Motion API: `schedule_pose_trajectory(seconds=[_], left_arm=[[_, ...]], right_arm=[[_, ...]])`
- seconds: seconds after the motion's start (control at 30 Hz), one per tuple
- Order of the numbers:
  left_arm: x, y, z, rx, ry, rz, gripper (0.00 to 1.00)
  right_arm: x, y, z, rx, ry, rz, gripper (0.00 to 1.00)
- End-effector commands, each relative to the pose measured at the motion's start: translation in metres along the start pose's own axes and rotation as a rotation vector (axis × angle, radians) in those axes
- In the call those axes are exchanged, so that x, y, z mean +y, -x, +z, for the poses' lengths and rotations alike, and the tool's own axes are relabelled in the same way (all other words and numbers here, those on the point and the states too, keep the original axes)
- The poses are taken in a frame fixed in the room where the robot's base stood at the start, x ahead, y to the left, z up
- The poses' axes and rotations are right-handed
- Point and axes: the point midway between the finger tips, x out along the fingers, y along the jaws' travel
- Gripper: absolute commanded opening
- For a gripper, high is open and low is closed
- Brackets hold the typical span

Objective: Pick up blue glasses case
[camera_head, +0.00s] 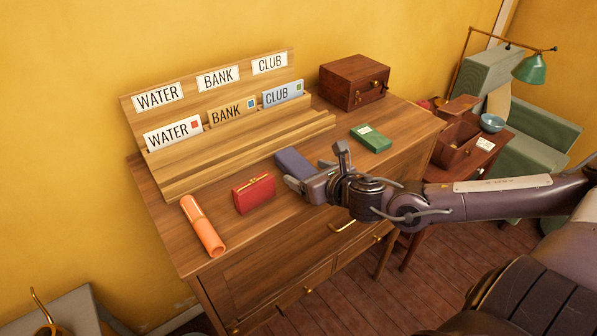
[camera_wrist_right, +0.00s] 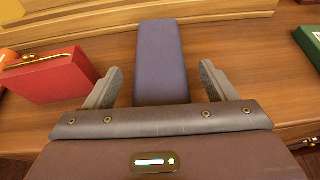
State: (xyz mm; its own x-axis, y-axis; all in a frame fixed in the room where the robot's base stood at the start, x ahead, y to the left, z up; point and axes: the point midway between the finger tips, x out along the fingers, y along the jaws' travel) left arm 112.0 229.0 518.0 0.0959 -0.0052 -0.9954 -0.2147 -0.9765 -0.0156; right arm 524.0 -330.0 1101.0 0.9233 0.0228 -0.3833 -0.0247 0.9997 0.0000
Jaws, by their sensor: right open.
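The blue glasses case (camera_head: 293,162) lies on the wooden dresser top, in front of the letter rack, partly hidden by my right gripper in the head view. In the right wrist view the blue case (camera_wrist_right: 162,55) is a long box pointing away from the gripper. My right gripper (camera_head: 315,170) is open at the near end of the case. In the right wrist view its two fingers (camera_wrist_right: 160,85) stand on either side of the case, with a gap on each side. My left gripper is not in view.
A red purse (camera_head: 254,194) and an orange case (camera_head: 203,226) lie left of the blue case. A green box (camera_head: 371,138) lies to the right. The letter rack (camera_head: 235,140) and a brown wooden box (camera_head: 353,82) stand behind.

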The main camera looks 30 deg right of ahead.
Motion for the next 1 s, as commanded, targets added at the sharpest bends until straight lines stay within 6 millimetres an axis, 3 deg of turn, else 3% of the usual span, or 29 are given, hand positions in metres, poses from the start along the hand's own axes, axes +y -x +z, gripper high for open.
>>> schedule_pose_trajectory(seconds=[0.1,0.3,0.67,1.0], left_arm=[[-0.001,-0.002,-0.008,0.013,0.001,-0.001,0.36],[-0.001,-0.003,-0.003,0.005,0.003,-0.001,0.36],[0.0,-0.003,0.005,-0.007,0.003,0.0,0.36],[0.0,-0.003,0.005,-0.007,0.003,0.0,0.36]], right_arm=[[-0.001,-0.01,0.001,-0.006,-0.007,-0.002,0.78],[-0.001,-0.024,0.001,-0.003,-0.003,-0.001,0.78],[0.0,-0.027,0.0,0.0,0.001,0.002,0.77],[0.0,-0.027,0.0,0.0,0.001,0.001,0.32]])
